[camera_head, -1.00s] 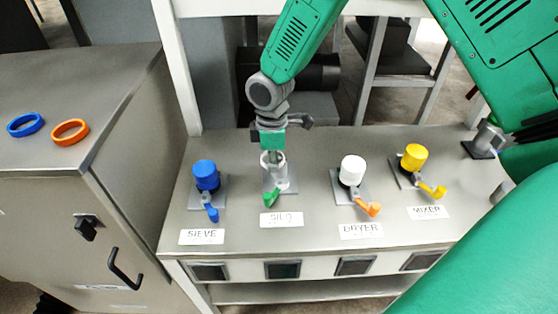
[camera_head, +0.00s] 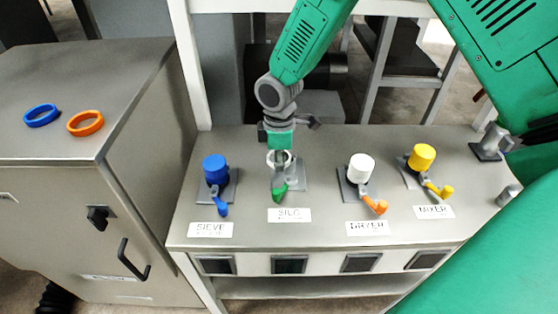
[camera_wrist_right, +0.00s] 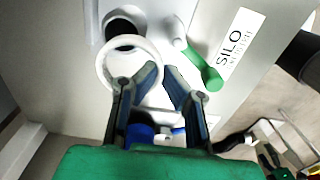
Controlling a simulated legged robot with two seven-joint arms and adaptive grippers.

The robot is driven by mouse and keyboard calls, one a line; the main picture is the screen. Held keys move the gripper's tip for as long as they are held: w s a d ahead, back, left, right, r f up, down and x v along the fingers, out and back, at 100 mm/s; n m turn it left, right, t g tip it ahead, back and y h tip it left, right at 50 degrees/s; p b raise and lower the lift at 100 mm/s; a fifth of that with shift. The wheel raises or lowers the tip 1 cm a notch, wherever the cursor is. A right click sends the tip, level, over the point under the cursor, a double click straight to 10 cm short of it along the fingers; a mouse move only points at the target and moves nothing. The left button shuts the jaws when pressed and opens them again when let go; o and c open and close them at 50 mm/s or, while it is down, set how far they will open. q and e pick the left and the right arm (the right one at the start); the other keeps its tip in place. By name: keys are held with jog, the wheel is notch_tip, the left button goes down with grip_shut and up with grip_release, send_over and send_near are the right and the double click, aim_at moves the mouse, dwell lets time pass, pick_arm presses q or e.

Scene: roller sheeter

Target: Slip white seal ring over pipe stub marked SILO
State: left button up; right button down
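The white seal ring (camera_wrist_right: 103,75) is in the fingers of my right gripper (camera_wrist_right: 161,72), which is shut on the ring's rim. The pipe stub marked SILO (camera_wrist_right: 124,28) shows its dark opening in the right wrist view. The ring's edge overlaps that opening and its centre is offset from it. I cannot tell whether ring and stub touch. In the head view my right gripper (camera_head: 279,150) points down over the SILO stub, and the ring (camera_head: 271,163) shows below the fingers. The SILO label (camera_head: 289,215) lies in front. My left gripper is not in view.
A green handle (camera_head: 279,193) sits in front of the SILO stub. Blue (camera_head: 215,168), white (camera_head: 361,167) and yellow (camera_head: 422,157) capped stubs stand alongside. A blue ring (camera_head: 41,122) and an orange ring (camera_head: 85,130) lie on the left cabinet.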

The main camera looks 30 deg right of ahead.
jog(key=shift+d+f, duration=0.35)
jog(key=shift+d, duration=0.15)
jog(key=shift+d+f, duration=0.25)
jog(key=shift+d, duration=0.6)
jog(key=shift+a, duration=0.8)
jog(key=shift+s+d+f, duration=0.1)
jog(key=shift+d+f, duration=0.1)
jog(key=shift+d, duration=0.15)
jog(key=c, duration=1.6)
grip_release()
jog(key=shift+d, duration=0.15)
jog(key=shift+c, duration=0.2)
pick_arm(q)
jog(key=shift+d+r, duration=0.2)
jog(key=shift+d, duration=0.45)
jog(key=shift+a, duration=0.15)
pick_arm(e)
jog(key=shift+a, duration=0.25)
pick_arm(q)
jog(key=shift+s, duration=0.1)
pick_arm(e)
jog(key=shift+r, duration=0.15)
